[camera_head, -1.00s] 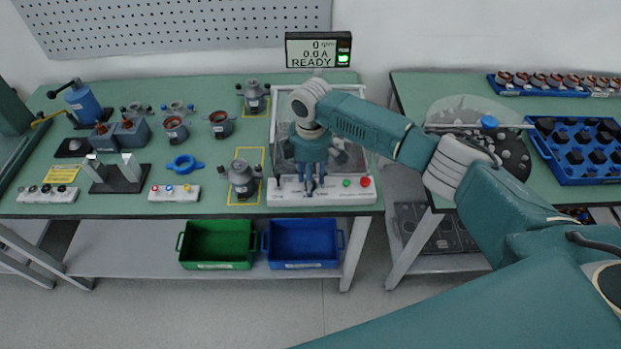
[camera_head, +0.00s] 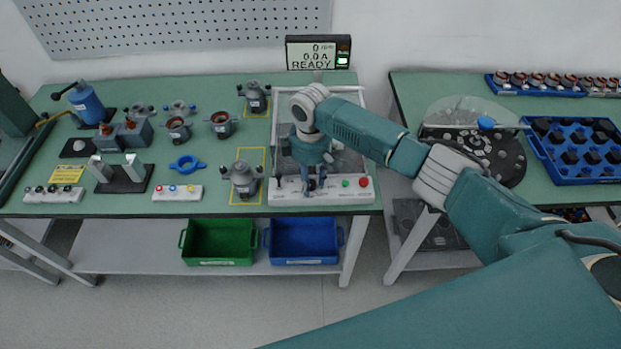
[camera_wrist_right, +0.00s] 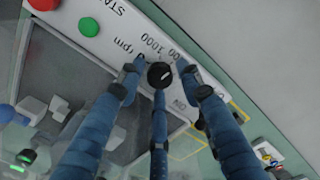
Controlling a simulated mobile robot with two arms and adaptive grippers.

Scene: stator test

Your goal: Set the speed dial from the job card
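The black speed dial (camera_wrist_right: 160,75) is on a white control panel (camera_head: 340,199) at the test box's front, beside rpm markings in the wrist view; its pointer mark is short and light. In the head view my right gripper (camera_head: 312,187) hides it. In the wrist view my right gripper (camera_wrist_right: 160,72) has its blue fingers spread around the dial, with small gaps at the two side fingers; contact by the third is unclear. The display (camera_head: 318,53) reads 0 rpm, 0.0 A, READY. A yellow card (camera_head: 67,174), its text unreadable, lies at the left. My left gripper is out of view.
A green button (camera_head: 345,183) and a red button (camera_head: 363,182) sit right of the dial. A motor-like part (camera_head: 243,178) stands in a yellow outline to the left. Green (camera_head: 218,262) and blue (camera_head: 303,262) bins are below. The right table holds a round disc (camera_head: 510,165) and blue tray (camera_head: 560,180).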

